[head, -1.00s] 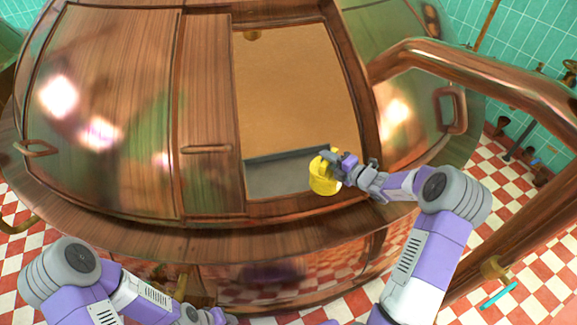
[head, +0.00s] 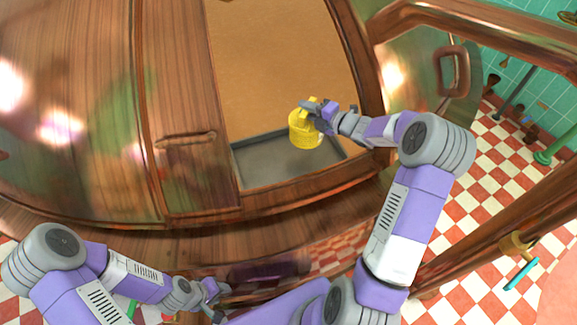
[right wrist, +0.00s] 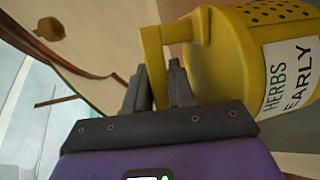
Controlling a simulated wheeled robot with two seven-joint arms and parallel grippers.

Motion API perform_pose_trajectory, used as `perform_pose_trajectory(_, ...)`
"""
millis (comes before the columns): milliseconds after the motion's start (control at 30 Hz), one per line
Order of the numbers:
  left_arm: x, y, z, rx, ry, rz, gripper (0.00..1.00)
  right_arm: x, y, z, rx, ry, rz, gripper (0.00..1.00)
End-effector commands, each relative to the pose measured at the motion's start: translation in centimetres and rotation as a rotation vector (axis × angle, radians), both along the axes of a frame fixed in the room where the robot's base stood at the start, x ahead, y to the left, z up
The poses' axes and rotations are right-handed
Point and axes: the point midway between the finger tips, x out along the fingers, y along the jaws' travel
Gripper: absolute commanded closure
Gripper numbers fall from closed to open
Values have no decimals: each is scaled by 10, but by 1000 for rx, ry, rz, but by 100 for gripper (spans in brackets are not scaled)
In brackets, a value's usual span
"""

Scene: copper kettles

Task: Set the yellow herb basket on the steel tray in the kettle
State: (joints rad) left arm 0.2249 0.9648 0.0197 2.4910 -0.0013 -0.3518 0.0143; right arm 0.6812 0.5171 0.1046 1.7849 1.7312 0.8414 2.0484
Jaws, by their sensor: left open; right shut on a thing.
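The yellow herb basket (head: 303,131) hangs in the kettle's open hatch, in front of the steel tray (head: 262,170) as the head view sees it. The tray lies inside the kettle (head: 80,110), just behind the hatch's front sill. My right gripper (head: 318,108) is shut on the basket's handle. In the right wrist view the fingers (right wrist: 160,88) close around the handle, and the basket (right wrist: 215,60) shows a label reading "HERBS EARLY". I cannot tell how high the basket is above the tray. My left gripper (head: 214,298) is open and empty, low in front of the kettle.
The wooden frame of the hatch borders the opening, with a sliding door (head: 180,100) and its handle (head: 186,138) on the left. A copper rail (head: 500,45) passes on the right. The tray looks bare.

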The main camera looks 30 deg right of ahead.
Motion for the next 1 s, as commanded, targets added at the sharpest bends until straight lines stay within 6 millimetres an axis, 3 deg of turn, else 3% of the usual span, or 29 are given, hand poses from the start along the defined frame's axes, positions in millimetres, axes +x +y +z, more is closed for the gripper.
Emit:
perform_pose_trajectory(33, 0, 0, -18, 0, 0, 0, 57, 0, 1, -5, -5, -9, 2, 100)
perform_pose_trajectory(200, 0, 0, -43, 0, -1, 0, 57, -3, 1, -2, -1, -9, -2, 100)
perform_pose_trajectory(467, 0, 0, -59, 0, -1, 0, 57, -6, 1, 0, 5, -9, -7, 100)
perform_pose_trajectory(800, 0, 0, -81, 0, -1, 0, 57, -6, 1, -46, 7, -6, -6, 100)
perform_pose_trajectory(1000, 0, 0, -89, 0, -1, 0, 57, -6, 1, -63, 6, -7, -6, 100)
